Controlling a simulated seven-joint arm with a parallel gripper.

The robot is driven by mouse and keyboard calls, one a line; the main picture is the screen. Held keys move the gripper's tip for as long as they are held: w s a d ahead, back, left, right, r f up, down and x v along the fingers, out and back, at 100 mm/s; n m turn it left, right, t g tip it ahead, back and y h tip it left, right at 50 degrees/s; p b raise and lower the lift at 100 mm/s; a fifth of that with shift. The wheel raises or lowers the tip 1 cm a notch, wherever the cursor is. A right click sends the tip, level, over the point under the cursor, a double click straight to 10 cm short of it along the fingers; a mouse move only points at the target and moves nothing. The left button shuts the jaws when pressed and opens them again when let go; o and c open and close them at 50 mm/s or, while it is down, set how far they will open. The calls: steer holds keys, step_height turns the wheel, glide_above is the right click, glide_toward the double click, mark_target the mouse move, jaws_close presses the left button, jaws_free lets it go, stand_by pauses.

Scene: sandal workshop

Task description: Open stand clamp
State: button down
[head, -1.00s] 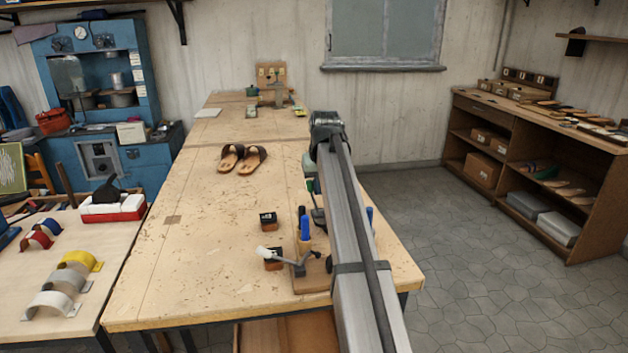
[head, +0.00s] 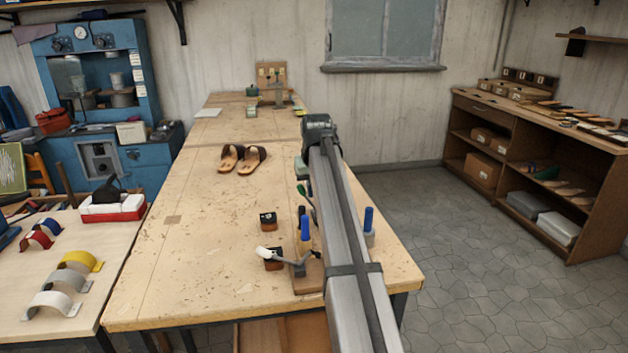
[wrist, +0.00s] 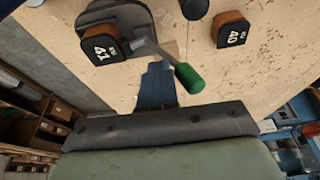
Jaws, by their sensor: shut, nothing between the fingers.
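A lever with a green grip (wrist: 189,78) and a grey metal arm shows in the wrist view, next to a dark grey metal part (wrist: 125,14). In the head view its green end (head: 302,190) shows just left of my arm. My gripper (wrist: 156,72) is shut and empty, its blue fingers close to the left of the green grip; I cannot tell whether they touch. In the head view my arm hides the fingers. A wooden base (head: 308,278) carries a white-tipped lever (head: 265,253) and a blue handle (head: 305,228); my arm covers part of it.
Blocks marked 41 (wrist: 103,46) and 40 (wrist: 232,30) are near the lever. Sandals (head: 241,159) lie farther back on the workbench (head: 190,260). The bench's left part is mostly clear.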

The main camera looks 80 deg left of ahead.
steer(key=shift+s+f, duration=0.2)
steer(key=shift+s, duration=0.45)
steer(key=shift+r, duration=0.15)
step_height(320, 180, up, 7)
steer(key=w, duration=0.1)
steer(key=shift+r, duration=0.15)
stand_by(0.4)
steer(key=shift+w, duration=0.1)
